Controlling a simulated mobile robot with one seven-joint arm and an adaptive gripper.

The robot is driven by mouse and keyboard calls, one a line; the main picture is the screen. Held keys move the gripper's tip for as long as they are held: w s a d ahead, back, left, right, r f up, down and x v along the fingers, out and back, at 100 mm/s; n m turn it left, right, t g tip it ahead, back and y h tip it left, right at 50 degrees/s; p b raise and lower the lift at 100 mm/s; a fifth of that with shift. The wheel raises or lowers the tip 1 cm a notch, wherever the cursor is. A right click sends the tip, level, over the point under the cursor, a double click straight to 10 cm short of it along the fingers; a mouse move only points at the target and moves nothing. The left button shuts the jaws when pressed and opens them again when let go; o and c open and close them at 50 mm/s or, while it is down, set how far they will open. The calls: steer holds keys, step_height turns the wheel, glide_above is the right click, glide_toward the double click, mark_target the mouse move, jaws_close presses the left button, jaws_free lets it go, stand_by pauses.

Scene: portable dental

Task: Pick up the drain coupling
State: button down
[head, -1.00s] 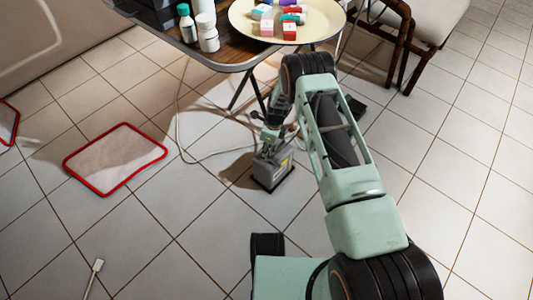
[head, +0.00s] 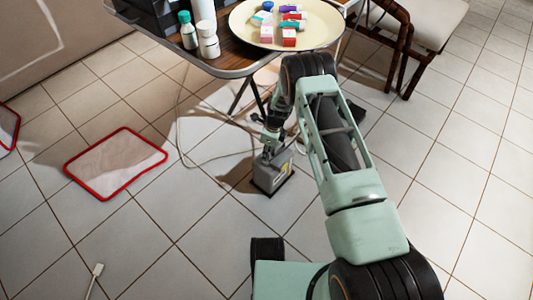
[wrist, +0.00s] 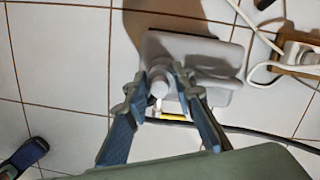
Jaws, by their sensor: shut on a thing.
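The drain coupling (wrist: 159,80) seems to be the pale grey round piece in the wrist view, standing over a grey box (wrist: 207,58). My gripper (wrist: 161,78) reaches down around it, with one blue-grey finger on each side, and is shut on it. In the head view my gripper (head: 270,138) is low, just above the same grey box on the floor. The coupling is too small there to make out. I cannot tell whether the coupling is still joined to the box.
A table (head: 228,62) with bottles and a cream plate (head: 245,30) of small boxes stands behind my arm. A cable (head: 205,157) runs over the tiles, and a power strip (wrist: 300,57) lies beside the box. A red-edged mat (head: 115,165) lies left; a chair stands back right.

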steer(key=s+d+r+p, duration=0.4)
steer(key=s+r+p, duration=0.2)
steer(key=s+r, duration=0.5)
steer(key=shift+s+r+p, duration=0.35)
steer(key=shift+s, duration=0.85)
